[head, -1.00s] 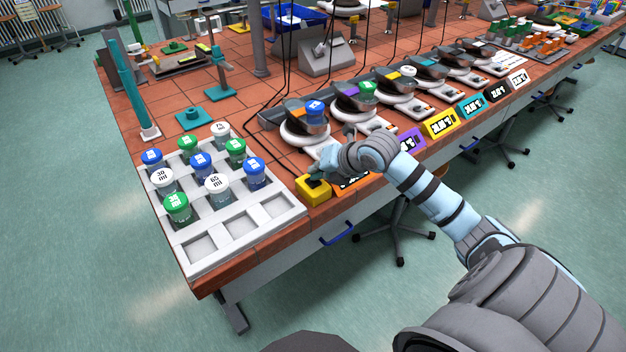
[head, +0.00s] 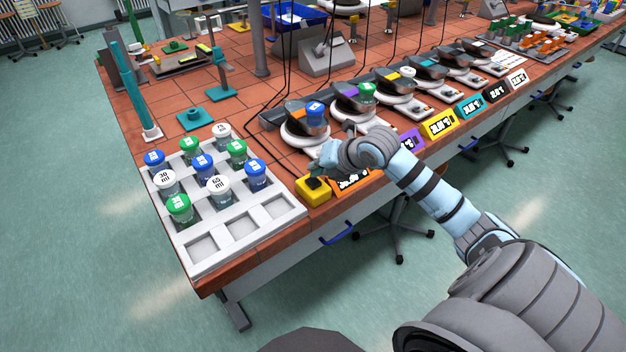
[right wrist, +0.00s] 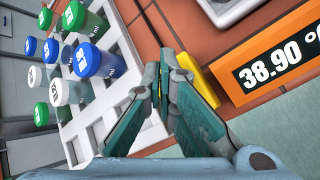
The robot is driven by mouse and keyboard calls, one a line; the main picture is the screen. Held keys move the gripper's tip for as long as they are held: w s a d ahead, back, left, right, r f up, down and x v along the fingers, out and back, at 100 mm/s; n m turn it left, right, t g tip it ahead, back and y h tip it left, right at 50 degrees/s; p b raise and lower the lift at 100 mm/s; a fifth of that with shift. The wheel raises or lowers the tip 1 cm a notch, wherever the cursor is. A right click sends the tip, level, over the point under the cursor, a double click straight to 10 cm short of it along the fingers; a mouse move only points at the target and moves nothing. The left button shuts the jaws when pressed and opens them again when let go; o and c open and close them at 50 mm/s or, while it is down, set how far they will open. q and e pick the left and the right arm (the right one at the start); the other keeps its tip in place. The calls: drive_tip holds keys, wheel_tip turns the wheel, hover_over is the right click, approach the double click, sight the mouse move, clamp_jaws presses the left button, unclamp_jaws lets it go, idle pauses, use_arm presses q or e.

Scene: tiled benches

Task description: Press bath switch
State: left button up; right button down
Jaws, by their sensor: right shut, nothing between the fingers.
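A yellow box (head: 313,190) with a black button on top sits at the bench's front edge, between the white rack and an orange display (head: 350,182). I take it to be the bath switch. My right gripper (head: 319,166) is shut and empty, just above and behind the box, apparently apart from it. In the right wrist view its teal fingers (right wrist: 168,72) are together and partly hide the yellow box (right wrist: 201,80); the button is hidden there. The orange display (right wrist: 275,60) reads 38.90. My left gripper is not in view.
A white rack (head: 190,268) with several capped bottles stands left of the box. A row of round baths, the nearest (head: 300,133) holding a blue-capped bottle (head: 315,109), runs along the bench behind coloured displays. Tiles near the teal stand (head: 205,119) are clear.

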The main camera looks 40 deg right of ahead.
sight(316, 180)
drive_tip(key=shift+r+p, duration=2.35)
drive_tip(key=shift+r, duration=0.3)
drive_tip(key=shift+f, duration=0.1)
